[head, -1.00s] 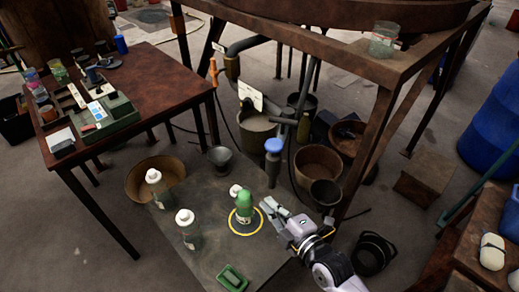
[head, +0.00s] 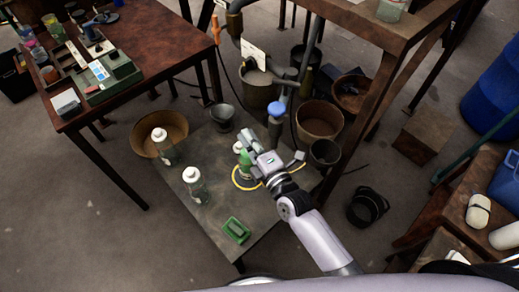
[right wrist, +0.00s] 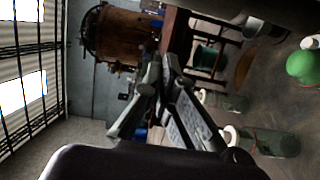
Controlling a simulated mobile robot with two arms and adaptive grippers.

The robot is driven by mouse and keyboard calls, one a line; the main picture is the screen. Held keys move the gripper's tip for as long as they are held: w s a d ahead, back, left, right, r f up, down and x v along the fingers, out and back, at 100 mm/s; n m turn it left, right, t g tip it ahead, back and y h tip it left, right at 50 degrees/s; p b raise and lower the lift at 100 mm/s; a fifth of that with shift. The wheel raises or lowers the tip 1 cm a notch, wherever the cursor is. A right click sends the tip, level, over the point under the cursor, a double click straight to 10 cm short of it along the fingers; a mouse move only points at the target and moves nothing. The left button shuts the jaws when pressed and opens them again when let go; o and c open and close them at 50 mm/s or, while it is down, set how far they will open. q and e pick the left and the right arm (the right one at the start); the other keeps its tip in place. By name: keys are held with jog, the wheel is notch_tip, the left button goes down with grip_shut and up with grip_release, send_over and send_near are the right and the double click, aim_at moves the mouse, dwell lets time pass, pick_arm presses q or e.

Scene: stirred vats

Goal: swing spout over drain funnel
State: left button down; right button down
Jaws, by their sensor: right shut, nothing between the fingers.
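A grey pipe (head: 285,71) runs under the brown frame in the head view, near a grey upright part with a blue knob (head: 276,108); I cannot tell exactly which part is the spout. A dark grey funnel-shaped cup (head: 222,114) stands at the back of the grey board, left of the knob. My right gripper (head: 251,144) is shut and empty, in front of the knobbed part and over the green bottle (head: 245,166), which it partly hides. In the right wrist view its fingers (right wrist: 158,72) are together. My left gripper is out of view.
White-capped bottles (head: 193,184) and a green tray (head: 236,230) stand on the grey board (head: 215,210). A brown bowl (head: 151,139) is at its left, buckets (head: 319,120) at its right. A frame leg (head: 374,105) rises on the right.

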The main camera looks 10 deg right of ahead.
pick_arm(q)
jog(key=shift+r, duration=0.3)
pick_arm(e)
jog(key=d, duration=0.4)
jog(key=shift+w, duration=0.15)
jog(key=shift+d, duration=0.15)
